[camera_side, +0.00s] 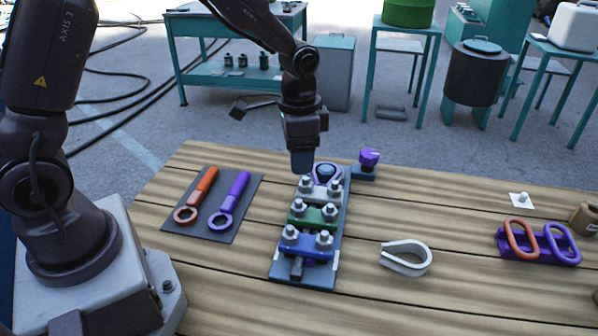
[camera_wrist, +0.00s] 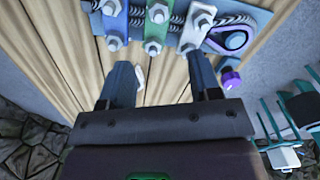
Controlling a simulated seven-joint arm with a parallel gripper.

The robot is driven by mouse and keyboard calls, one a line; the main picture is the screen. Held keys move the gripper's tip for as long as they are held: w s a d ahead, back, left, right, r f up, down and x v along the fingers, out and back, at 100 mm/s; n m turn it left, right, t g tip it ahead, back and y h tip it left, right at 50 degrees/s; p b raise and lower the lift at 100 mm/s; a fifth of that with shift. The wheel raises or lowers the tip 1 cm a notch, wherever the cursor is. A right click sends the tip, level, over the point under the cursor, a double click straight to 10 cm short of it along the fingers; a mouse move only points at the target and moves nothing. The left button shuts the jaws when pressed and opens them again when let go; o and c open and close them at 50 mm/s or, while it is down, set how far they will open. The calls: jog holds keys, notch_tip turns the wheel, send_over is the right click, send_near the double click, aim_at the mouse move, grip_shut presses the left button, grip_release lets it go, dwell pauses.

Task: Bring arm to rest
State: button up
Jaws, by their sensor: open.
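My gripper (camera_side: 302,160) hangs over the far end of the clamp board, pointing down. In the wrist view its two fingers (camera_wrist: 163,88) are apart with nothing held between them. The blue-grey board (camera_side: 322,276) carries a white clamp (camera_side: 320,191), a green clamp (camera_side: 313,216) and a blue clamp (camera_side: 306,247), each with bolts and nuts. A dark cable runs under the clamps and loops around a purple-blue thimble (camera_side: 326,172) at the far end. The same thimble shows at the upper right in the wrist view (camera_wrist: 235,40). I cannot tell the exact height of the fingers above the board.
A dark mat (camera_side: 245,205) at left holds an orange wrench (camera_side: 197,197) and a purple wrench (camera_side: 232,200). A purple knob (camera_side: 369,158) stands beyond the board. A grey thimble (camera_side: 406,258) and a purple rack (camera_side: 520,247) with two rings lie at right. Bare wood lies between them.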

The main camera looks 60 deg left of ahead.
jog(key=shift+r, duration=0.5)
